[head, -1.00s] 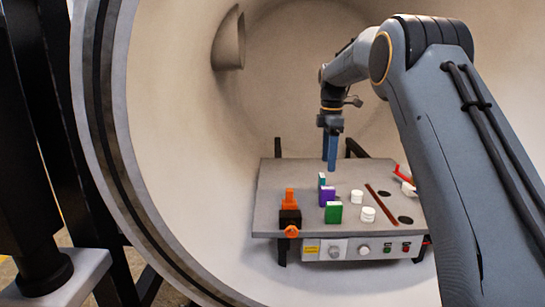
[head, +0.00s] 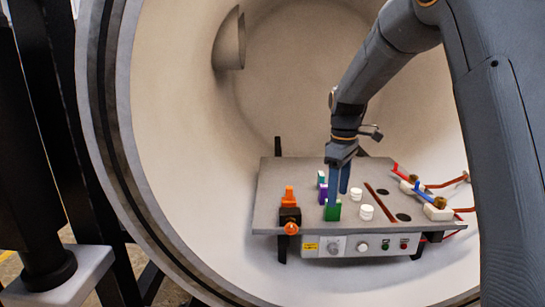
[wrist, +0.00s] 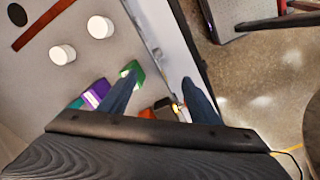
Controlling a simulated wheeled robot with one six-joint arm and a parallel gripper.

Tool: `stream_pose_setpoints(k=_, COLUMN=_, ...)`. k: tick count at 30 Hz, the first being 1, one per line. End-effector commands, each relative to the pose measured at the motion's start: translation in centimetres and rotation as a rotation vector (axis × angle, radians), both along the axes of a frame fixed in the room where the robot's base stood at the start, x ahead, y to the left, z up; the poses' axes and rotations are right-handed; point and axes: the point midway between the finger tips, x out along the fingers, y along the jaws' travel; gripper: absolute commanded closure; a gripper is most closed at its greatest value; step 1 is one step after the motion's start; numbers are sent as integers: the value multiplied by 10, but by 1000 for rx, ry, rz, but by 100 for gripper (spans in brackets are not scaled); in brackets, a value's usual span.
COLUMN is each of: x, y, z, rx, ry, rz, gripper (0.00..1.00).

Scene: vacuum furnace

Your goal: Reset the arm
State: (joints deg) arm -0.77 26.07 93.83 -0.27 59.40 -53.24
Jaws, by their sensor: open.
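My gripper (head: 337,188) is open, pointing down over the front part of the grey table (head: 265,205) inside the furnace chamber. In the head view its fingers overlap the green block (head: 333,212); I cannot tell whether they touch it. In the wrist view the two blue fingers (wrist: 160,97) stand apart with nothing held between them. The green block shows beside the left finger in the wrist view (wrist: 134,72). A purple block (wrist: 95,94) and a teal block (head: 321,178) lie near it, partly hidden.
White cylinders (head: 366,212) stand right of the blocks. A black and orange fixture (head: 290,215) sits at the table's left front. Red and blue valve handles (head: 418,188) are at the right. The round chamber wall (head: 175,140) surrounds the table. A control panel (head: 345,247) faces front.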

Motion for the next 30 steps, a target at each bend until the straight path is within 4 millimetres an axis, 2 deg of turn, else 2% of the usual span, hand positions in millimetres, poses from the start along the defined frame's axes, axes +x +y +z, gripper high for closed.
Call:
stream_pose_setpoints(k=1, x=-25, y=-1, z=-7, rx=1, ry=1, rz=-77, gripper=43)
stream_pose_setpoints(k=5, x=-85, y=-3, z=-28, rx=6, ry=-6, rz=-291, gripper=43)
stream_pose_setpoints(k=12, x=-205, y=-5, z=-69, rx=18, ry=-13, rz=-675, gripper=43)
stream_pose_setpoints(k=16, x=-256, y=-6, z=-86, rx=22, ry=-16, rz=-829, gripper=43)
stream_pose_setpoints(k=18, x=-275, y=-6, z=-92, rx=23, ry=-16, rz=-885, gripper=43)
stream_pose_setpoints(k=21, x=-290, y=-6, z=-97, rx=25, ry=-17, rz=-933, gripper=43)
stream_pose_setpoints(k=30, x=-293, y=-6, z=-98, rx=26, ry=-18, rz=-943, gripper=43)
